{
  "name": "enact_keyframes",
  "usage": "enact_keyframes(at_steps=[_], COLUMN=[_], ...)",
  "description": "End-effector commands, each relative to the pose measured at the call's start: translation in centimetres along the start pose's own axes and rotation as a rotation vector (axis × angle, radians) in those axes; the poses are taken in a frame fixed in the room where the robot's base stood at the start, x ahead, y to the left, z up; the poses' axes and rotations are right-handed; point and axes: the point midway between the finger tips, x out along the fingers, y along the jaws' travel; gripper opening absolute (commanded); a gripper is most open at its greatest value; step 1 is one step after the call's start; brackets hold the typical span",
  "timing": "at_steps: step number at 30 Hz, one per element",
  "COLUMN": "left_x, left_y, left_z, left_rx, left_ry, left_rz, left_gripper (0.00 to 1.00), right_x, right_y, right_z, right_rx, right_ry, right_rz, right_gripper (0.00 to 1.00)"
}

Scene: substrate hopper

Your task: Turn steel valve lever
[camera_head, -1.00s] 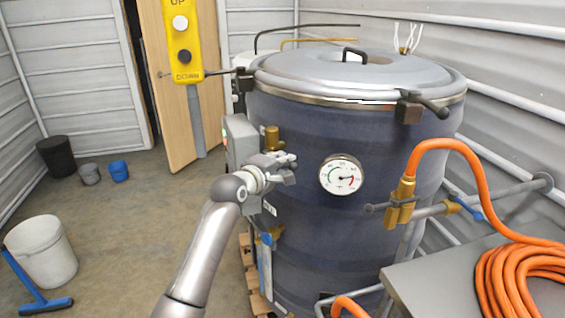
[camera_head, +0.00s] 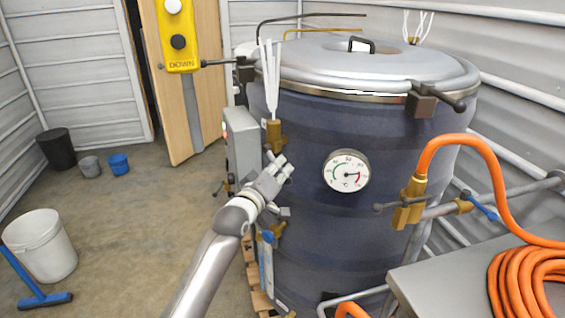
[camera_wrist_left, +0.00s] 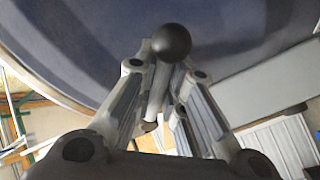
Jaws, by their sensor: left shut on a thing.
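My left gripper (camera_head: 284,168) is at the left front of the dark blue tank (camera_head: 345,235), just below an upright brass fitting (camera_head: 273,136). In the left wrist view my left gripper (camera_wrist_left: 168,95) is shut around a thin steel lever (camera_wrist_left: 155,88) with a black ball knob (camera_wrist_left: 172,43) at its end. The lever is mostly hidden in the head view. White streaks like steam (camera_head: 269,80) rise from the brass fitting. My right gripper is not in view.
A round gauge (camera_head: 346,171) sits right of my gripper, and a grey box (camera_head: 241,140) to its left. A yellow pendant (camera_head: 180,55) hangs at upper left. An orange hose (camera_head: 450,145) and metal table (camera_head: 430,285) are at right. The left floor is mostly open.

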Motion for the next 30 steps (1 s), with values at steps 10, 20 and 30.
enact_keyframes(at_steps=[10,20,30], left_x=[-0.4,0.1,0.4], left_y=[-2.6,-4.0,-4.7], left_z=[0.6,-0.3,-1.0], left_rx=[0.322,0.592,0.759], left_ry=[0.058,0.112,0.145], left_rz=[0.058,0.115,0.150], left_gripper=[0.00,0.00,0.00], right_x=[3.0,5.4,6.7], right_y=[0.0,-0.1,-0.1], right_z=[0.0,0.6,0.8], right_rx=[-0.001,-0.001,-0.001], right_ry=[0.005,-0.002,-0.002], right_rz=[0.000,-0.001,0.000], right_gripper=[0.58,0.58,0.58])
